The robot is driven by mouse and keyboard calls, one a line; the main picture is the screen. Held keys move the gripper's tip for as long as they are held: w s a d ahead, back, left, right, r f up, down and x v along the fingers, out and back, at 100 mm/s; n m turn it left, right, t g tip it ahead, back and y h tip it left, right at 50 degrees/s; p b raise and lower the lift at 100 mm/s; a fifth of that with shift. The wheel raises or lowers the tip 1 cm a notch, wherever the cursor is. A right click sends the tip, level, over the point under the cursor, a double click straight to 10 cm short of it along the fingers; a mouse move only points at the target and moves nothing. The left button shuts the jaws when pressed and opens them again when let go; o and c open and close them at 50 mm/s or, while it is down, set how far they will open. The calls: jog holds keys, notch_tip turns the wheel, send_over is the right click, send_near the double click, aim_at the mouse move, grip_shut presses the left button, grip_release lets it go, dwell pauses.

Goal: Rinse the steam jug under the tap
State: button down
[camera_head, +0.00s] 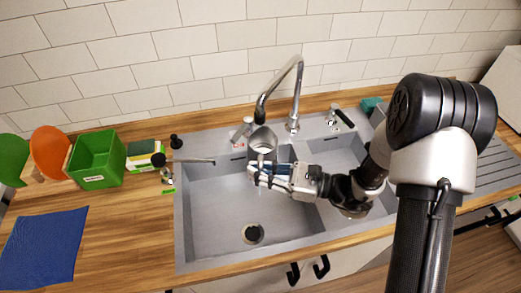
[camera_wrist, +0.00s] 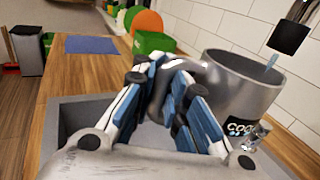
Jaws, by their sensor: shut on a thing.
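The steel steam jug (camera_head: 263,138) is above the left sink basin, directly below the black spout of the tap (camera_head: 262,106). It appears roughly upright. In the wrist view the jug (camera_wrist: 240,88) shows its open mouth and a dark label, with the black tap head (camera_wrist: 288,37) above it. A thin pale-blue streak, apparently water, runs from the tap head into the mouth. My gripper (camera_head: 268,173) is shut on the jug's handle; its blue-padded fingers (camera_wrist: 178,98) close around the handle in the wrist view. The jug's inside is mostly hidden.
The left basin (camera_head: 215,215) holds a drain and is otherwise clear below the jug. A green box (camera_head: 97,165), a sponge (camera_head: 146,149) and a blue mat (camera_head: 45,245) lie left on the wooden counter. The tiled wall is close behind the tap.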

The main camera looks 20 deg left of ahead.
jog(key=shift+s+d, duration=0.5)
jog(key=shift+s, duration=0.3)
jog(key=shift+s+d, duration=0.45)
jog(key=shift+s, duration=0.35)
jog(key=shift+s+d, duration=0.5)
jog(key=shift+s, duration=0.3)
jog(key=s+d+r+p, duration=0.2)
jog(key=s+r+p, duration=0.1)
jog(key=s+r, duration=0.1)
jog(key=shift+s+d, duration=0.15)
jog(key=shift+d, duration=0.15)
dwell(0.8)
